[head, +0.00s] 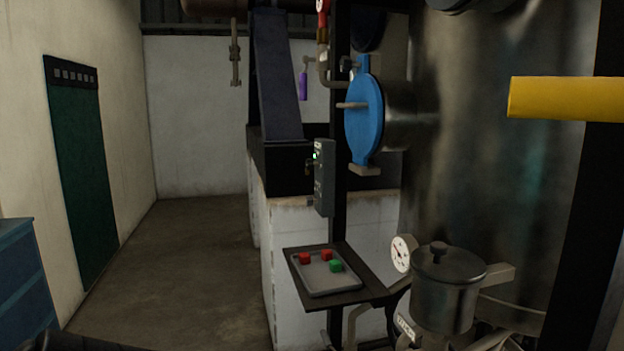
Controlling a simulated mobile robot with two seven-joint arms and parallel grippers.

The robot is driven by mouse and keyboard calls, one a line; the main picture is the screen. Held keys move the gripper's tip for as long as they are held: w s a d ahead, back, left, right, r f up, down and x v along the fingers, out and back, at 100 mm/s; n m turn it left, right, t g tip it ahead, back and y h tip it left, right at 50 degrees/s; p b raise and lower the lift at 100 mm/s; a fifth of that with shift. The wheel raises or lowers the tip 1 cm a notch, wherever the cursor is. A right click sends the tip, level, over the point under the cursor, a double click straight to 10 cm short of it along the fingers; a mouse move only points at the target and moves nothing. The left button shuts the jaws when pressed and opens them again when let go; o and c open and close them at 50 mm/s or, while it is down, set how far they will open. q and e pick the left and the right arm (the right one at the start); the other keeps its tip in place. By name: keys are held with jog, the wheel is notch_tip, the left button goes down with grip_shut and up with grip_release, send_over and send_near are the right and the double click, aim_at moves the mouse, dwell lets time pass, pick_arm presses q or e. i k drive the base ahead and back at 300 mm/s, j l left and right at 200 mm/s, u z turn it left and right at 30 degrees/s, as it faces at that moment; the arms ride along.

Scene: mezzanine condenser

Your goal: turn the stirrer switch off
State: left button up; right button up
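A dark grey control box (325,180) is fixed to a black upright post near the middle of the head view. I see its narrow face at a steep angle. Small light marks and a small green spot show on its upper part, and a small knob or lever sticks out from its left side. I cannot tell which of these is the stirrer switch, or how it is set. Neither of my grippers shows in the head view.
Below the box, a dark shelf (365,292) holds a grey tray (325,283) with two red blocks and a green one. A metal pot (445,290) and gauge (401,253) stand right of it. A yellow bar (565,98) juts in upper right.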

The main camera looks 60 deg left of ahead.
aim_at(309, 162)
jog(key=u, duration=1.75)
jog(key=i+j+u, duration=0.2)
jog(key=i+j, duration=0.45)
jog(key=i, duration=0.1)
